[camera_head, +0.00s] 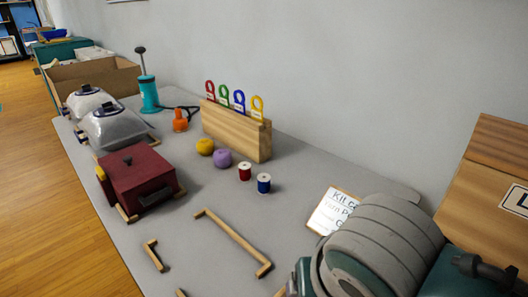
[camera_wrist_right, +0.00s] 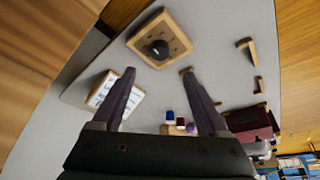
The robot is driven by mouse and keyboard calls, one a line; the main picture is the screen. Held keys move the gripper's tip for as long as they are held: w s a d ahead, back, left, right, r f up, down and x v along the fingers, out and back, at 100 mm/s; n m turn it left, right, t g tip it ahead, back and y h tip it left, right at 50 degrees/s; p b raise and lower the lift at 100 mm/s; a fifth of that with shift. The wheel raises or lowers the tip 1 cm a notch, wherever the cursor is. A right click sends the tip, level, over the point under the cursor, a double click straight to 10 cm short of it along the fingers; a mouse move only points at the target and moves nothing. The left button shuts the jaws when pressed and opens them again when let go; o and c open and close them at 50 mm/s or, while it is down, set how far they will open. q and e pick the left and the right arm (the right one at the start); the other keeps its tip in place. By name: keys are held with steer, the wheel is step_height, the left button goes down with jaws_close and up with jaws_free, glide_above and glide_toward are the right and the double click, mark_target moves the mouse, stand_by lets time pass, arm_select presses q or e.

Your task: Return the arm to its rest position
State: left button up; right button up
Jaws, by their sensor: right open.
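My right gripper (camera_wrist_right: 157,73) shows in the right wrist view with its two dark fingers spread wide. It is open and nothing is between the fingers; the grey table (camera_wrist_right: 205,45) lies beyond them. A wooden square piece with a dark round knob (camera_wrist_right: 158,48) lies beyond and between the fingertips. A white sign (camera_wrist_right: 103,92) is beside the left finger. The right gripper's fingers cannot be made out in the head view, where grey and teal parts cover the lower right. My left gripper is in neither view.
On the table, a dark red box (camera_head: 140,180), a wooden holder with coloured loops (camera_head: 238,133), a purple ball (camera_head: 222,158), a red spool (camera_head: 244,171) and a blue spool (camera_head: 264,183) stand left of the sign (camera_head: 333,211). Wooden corner pieces (camera_head: 235,240) lie in front. A wall runs behind.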

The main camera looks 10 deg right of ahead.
steer(key=s+d+r+n+p, duration=0.2)
steer(key=s+d+r+p, duration=0.2)
steer(key=s+r, duration=0.4)
steer(key=s+d+r+n+p, duration=0.1)
steer(key=s+d+r+p, duration=0.25)
steer(key=s+r, duration=0.45)
step_height(320, 180, up, 37)
steer(key=p, duration=3.8)
steer(key=shift+s+g+y, duration=0.2)
steer(key=shift+g+y, duration=0.2)
